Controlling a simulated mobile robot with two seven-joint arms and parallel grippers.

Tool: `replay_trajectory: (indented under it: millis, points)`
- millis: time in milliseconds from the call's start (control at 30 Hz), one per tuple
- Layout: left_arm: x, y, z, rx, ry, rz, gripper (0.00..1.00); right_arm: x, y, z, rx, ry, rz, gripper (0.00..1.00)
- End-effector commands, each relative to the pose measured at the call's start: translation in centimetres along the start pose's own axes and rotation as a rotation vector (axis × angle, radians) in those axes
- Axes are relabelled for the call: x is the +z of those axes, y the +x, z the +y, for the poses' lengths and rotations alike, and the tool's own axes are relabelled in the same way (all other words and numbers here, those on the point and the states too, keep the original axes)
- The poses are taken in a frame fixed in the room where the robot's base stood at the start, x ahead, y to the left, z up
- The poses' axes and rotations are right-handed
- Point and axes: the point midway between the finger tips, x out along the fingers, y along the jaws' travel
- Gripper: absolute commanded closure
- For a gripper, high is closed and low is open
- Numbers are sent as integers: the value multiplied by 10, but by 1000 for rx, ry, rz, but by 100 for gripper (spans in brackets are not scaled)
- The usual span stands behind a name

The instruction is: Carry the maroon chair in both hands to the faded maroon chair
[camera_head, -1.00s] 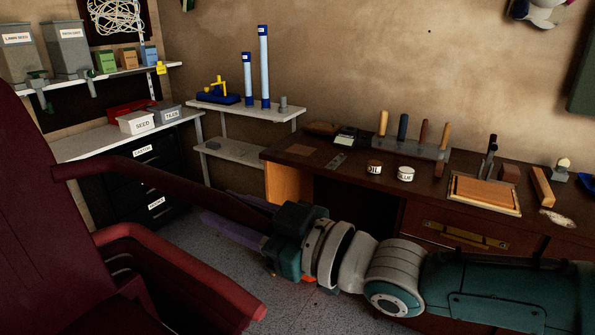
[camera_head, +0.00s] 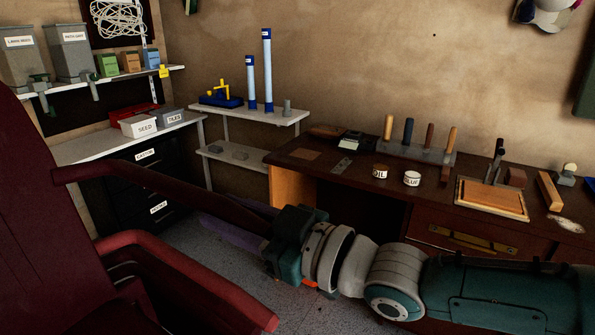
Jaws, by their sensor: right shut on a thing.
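The maroon chair (camera_head: 50,215) fills the left side of the head view, close to me, with its back at the far left. Its armrest or bar (camera_head: 165,190) runs right to my right gripper (camera_head: 262,228). My right gripper is shut on that bar; its fingertips are partly hidden by the bar and the gripper body. A lower red part of the chair (camera_head: 185,270) is nearer the floor. My left gripper is not in view. No faded maroon chair can be made out.
A dark wooden workbench (camera_head: 300,155) with tools stands along the wall at right, beside my right arm. A white shelf (camera_head: 255,118) and a black drawer cabinet (camera_head: 145,195) stand behind. Grey floor (camera_head: 205,245) shows between chair and bench.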

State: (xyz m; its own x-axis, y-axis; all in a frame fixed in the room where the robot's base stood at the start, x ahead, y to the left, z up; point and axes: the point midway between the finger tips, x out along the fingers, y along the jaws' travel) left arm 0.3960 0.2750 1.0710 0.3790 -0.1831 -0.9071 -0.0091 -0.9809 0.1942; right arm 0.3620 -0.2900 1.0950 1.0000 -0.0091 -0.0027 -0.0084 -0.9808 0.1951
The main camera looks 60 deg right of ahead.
Motion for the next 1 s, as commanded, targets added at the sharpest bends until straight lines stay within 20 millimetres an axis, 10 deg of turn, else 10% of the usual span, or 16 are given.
replay_trajectory:
  millis: [367,400,700,867,900,1000]
  points:
    - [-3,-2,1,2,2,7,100,-6,2,2,5,3,19,100]
    - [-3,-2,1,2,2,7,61,-6,2,2,5,3,19,100]
    - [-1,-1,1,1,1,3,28,-8,2,3,6,2,22,100]
    - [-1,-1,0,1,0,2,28,-8,2,4,7,1,24,100]
    - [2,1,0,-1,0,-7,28,-4,1,3,6,1,13,59]
    - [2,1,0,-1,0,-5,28,-3,1,2,5,1,11,48]
